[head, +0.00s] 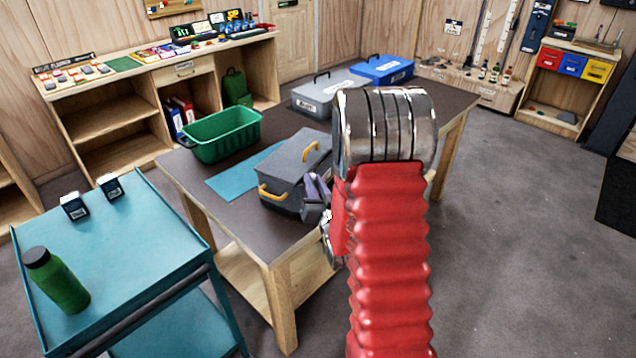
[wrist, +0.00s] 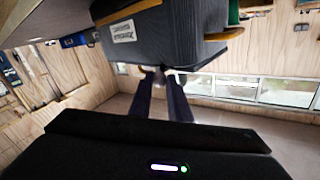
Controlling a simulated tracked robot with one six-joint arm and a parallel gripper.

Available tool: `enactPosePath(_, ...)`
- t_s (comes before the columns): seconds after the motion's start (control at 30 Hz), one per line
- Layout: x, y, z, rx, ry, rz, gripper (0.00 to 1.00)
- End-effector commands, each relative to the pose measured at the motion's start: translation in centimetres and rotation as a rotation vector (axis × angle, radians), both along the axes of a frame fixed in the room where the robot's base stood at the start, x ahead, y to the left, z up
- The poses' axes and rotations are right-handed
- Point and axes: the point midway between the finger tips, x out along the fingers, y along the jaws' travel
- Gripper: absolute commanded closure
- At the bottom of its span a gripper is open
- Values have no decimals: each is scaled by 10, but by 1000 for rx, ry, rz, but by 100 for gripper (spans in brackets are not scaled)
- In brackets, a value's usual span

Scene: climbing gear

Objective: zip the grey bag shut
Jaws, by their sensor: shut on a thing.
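The grey bag (head: 291,168) sits on the dark-topped table, with a yellow handle on its top and another on its near side. In the wrist view the bag (wrist: 200,32) fills the upper middle, with a white label on one face. My gripper (head: 318,188) is at the bag's right end, partly behind my red arm. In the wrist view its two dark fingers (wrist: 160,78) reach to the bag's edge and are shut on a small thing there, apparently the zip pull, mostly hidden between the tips. How far the zip is closed cannot be told.
On the table (head: 232,197) are a green basket (head: 222,138), a blue mat (head: 238,178), a grey case (head: 318,95) and a blue case (head: 382,68). A teal cart (head: 130,240) with a green bottle (head: 56,280) stands at the left.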

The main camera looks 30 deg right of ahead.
Motion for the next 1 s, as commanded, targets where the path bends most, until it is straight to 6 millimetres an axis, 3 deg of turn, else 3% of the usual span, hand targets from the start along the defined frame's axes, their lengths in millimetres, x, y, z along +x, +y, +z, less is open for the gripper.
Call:
enactPosePath(0.17,-2,-2,-2,3,5,-5,100)
enactPosePath(0.2,-3,-3,-2,3,5,-5,82)
enactPosePath(0.47,-3,-4,-1,1,2,-8,64)
enactPosePath(1.0,-10,3,0,0,1,-6,64)
